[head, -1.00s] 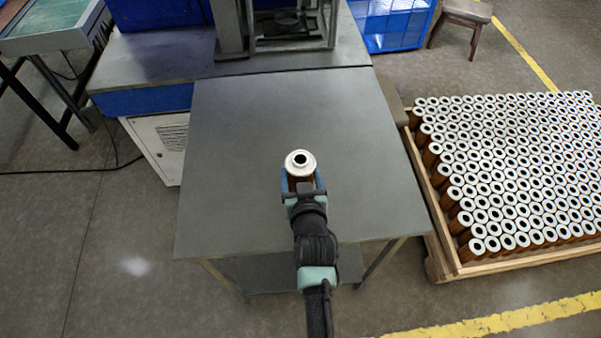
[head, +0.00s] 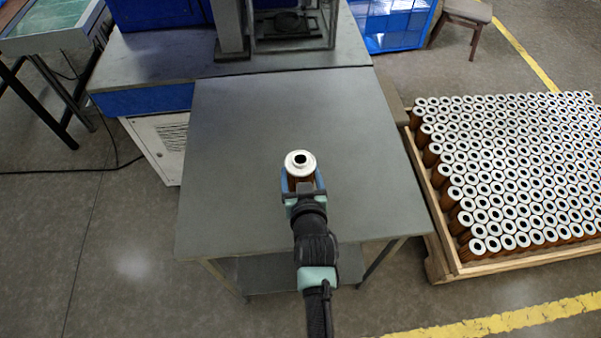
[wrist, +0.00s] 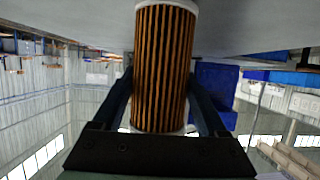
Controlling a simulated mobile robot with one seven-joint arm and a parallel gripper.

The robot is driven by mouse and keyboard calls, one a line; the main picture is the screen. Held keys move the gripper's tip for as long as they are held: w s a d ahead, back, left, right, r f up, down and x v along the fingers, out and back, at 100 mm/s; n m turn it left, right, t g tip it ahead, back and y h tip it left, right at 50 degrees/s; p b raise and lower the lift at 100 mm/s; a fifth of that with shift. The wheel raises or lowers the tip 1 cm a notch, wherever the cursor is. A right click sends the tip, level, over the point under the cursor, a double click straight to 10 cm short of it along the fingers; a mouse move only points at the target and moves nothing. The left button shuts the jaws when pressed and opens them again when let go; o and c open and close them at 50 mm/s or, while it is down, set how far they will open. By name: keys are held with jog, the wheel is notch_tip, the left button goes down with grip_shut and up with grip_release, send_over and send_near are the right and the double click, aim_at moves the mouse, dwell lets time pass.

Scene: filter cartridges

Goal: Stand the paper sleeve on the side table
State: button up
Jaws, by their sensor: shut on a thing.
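The paper sleeve (head: 300,169) is a cartridge with brown pleated sides and pale end caps, with a dark hole in the cap facing up. It is upright over the side table (head: 235,150), a plain grey top. In the wrist view the sleeve (wrist: 163,70) runs up the middle between the two fingers. My gripper (head: 303,186) is shut on it from the near side; both fingers also show in the wrist view (wrist: 162,105). The sleeve's lower end is hidden in the head view, and I cannot tell whether it touches the table.
The tabletop around the sleeve is bare. A blue-and-grey bench with a machine frame (head: 290,25) adjoins the table's far edge. A wooden pallet (head: 440,235) packed with similar cartridges stands on the right. A blue crate (head: 395,30) and a stool (head: 466,12) are beyond.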

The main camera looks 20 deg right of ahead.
jog(key=shift+f+b, duration=0.55)
dwell(0.4)
jog(key=o, duration=1.4)
jog(key=shift+s, duration=0.1)
jog(key=v, duration=1.3)
jog(key=shift+b, duration=0.45)
